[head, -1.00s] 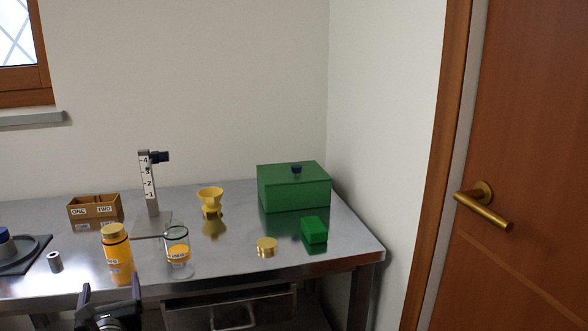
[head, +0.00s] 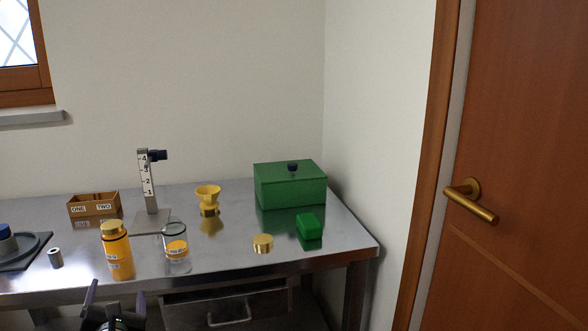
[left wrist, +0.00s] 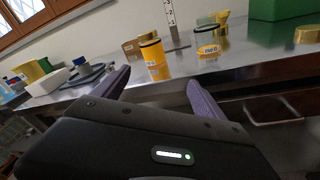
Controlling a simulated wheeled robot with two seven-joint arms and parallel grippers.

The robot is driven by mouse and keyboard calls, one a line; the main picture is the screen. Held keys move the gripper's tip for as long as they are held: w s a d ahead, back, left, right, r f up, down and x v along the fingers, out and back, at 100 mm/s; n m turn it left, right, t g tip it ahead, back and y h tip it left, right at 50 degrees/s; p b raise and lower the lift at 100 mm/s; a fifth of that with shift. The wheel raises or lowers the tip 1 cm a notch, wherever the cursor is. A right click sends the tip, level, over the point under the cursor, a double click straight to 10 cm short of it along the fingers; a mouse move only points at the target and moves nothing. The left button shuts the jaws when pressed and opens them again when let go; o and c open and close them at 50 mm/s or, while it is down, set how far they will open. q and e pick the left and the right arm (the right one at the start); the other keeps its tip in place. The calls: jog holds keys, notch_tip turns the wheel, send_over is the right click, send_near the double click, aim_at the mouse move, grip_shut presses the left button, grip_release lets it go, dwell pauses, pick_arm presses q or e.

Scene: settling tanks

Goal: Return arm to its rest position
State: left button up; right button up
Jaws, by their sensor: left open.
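My left gripper (head: 117,289) is at the bottom of the head view, in front of the table's front edge. Its two dark fingers are apart with nothing between them. In the left wrist view the fingers (left wrist: 159,78) also stand apart and empty, and the table lies beyond them. My right gripper is in neither view.
The metal table (head: 215,269) also holds a brown two-part box (head: 108,208), a numbered stand (head: 148,185), a yellow funnel (head: 208,196), a brass disc (head: 263,243), a small green block (head: 310,226) and a green lidded box (head: 290,188). A drawer (head: 225,306) is below. A door (head: 530,170) is at right.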

pick_arm(q)
jog(key=s+d+f+m+g+h+p, duration=0.2)
jog(key=d+f+m+g+h, duration=0.15)
jog(key=d+f+m, duration=0.6)
jog(key=s+d+f+m+g+h+p, duration=0.1)
jog(key=s+d+f+m+g+h, duration=0.15)
jog(key=d+f+m+h, duration=0.7)
jog(key=s+d+f+m+g+p, duration=0.2)
jog(key=s+d+f+m+g, duration=0.1)
jog(key=s, duration=0.4)
jog(key=s+d+f+m+g+p, duration=0.2)
jog(key=s+d+f+m, duration=0.4)
jog(key=s+d+m, duration=0.1)
jog(key=s+d+f+m+g+p, duration=0.2)
jog(key=s+d+f+m+g, duration=0.1)
jog(key=s+d, duration=0.4)
notch_tip(320, 180, down, 2)
jog(key=shift+s+m+g+y, duration=0.3)
jog(key=shift+s+m+y, duration=0.1)
jog(key=shift+s+m, duration=0.45)
